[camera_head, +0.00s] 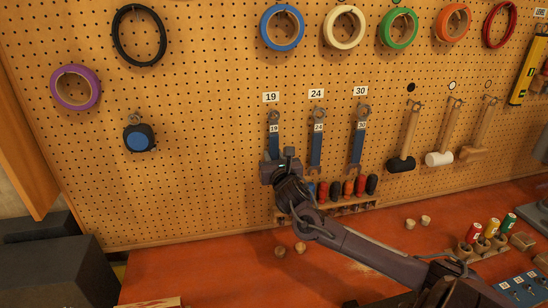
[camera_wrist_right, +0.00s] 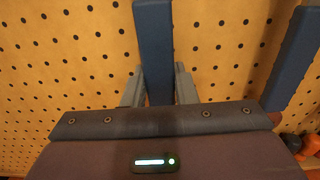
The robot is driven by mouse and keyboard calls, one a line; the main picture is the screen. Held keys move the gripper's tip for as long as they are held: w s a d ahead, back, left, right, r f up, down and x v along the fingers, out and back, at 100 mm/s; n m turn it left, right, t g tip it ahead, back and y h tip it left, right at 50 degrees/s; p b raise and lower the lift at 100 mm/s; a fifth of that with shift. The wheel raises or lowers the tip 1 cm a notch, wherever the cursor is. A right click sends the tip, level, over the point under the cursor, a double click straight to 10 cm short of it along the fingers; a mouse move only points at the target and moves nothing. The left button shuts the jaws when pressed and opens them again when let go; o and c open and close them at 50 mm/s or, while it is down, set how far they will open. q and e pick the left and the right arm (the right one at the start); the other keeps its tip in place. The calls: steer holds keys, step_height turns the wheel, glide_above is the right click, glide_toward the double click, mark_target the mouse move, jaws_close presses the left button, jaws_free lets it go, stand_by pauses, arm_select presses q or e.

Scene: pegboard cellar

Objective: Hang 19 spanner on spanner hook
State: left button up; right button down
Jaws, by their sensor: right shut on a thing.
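The 19 spanner (camera_head: 274,128) is blue with a grey ring end and a white 19 tag. It is upright against the pegboard under the 19 label (camera_head: 271,97), its ring end at the hook. Whether the ring is over the hook is too small to tell. My right gripper (camera_head: 275,160) is shut on the spanner's lower handle. In the right wrist view the blue handle (camera_wrist_right: 154,50) runs up from between the two grey fingers (camera_wrist_right: 158,88). The spanner's lower end is hidden by the gripper. My left gripper is not in view.
The 24 spanner (camera_head: 317,145) and 30 spanner (camera_head: 358,140) hang close to the right. A rack of screwdrivers (camera_head: 348,188) is just below them. Mallets (camera_head: 403,145) hang further right. A tape measure (camera_head: 138,138) hangs left, with bare pegboard between.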

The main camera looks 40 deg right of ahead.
steer(key=c, duration=1.1)
jaws_free()
steer(key=shift+s+a+f, duration=0.1)
steer(key=shift+s+f, duration=0.05)
steer(key=shift+s, duration=0.05)
steer(key=shift+b+v, duration=1.7)
steer(key=shift+v, duration=2)
